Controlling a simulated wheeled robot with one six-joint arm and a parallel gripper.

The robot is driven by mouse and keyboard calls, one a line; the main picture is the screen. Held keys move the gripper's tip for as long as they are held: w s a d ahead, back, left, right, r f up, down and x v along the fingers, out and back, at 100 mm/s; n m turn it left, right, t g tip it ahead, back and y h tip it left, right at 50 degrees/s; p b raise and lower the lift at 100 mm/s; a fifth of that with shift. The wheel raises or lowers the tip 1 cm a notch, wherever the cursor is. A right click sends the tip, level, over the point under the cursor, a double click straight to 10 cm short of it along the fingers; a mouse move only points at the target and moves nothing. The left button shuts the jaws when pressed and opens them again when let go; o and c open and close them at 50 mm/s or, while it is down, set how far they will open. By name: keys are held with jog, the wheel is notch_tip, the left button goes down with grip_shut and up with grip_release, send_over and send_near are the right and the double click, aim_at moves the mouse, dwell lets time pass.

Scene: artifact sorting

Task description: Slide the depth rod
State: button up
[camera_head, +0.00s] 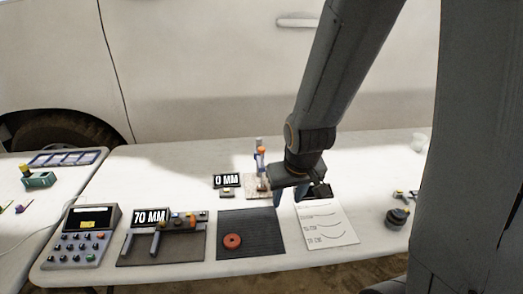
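The depth gauge (260,154) stands at the back of the table as a thin upright post with orange and blue parts. Its small black display (227,181) reads 0 MM. A brownish base (254,190) lies at its foot, partly hidden by my gripper. I cannot make out the rod clearly. My gripper (290,197) hangs just right of and in front of the gauge, pointing down. Its two fingers are apart, with nothing visible between them.
A caliper station (160,250) with a 70 MM display and a grey keypad device (80,240) stand at left. A black mat (250,249) holds an orange ring (232,241). A written sheet (325,236) lies right of it. A dark round tool (398,216) sits further right.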

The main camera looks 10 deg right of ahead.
jog(key=w+f+t, duration=0.3)
jog(key=w+t, duration=0.1)
jog(key=w, duration=0.6)
jog(key=n+t+y+b, duration=0.1)
jog(key=t+y, duration=0.1)
jog(key=t, duration=0.8)
send_near(263, 151)
jog(key=w, duration=0.4)
jog(key=shift+w+a+p, duration=0.2)
jog(key=shift+w+p, duration=0.15)
jog(key=shift+w, duration=0.85)
jog(key=shift+w+a+p, duration=0.2)
jog(key=shift+w+p, duration=0.1)
jog(key=shift+w, duration=0.9)
jog(key=shift+w+a+p, duration=0.2)
jog(key=shift+w+p, duration=0.15)
jog(key=shift+w, duration=0.85)
grip_shut()
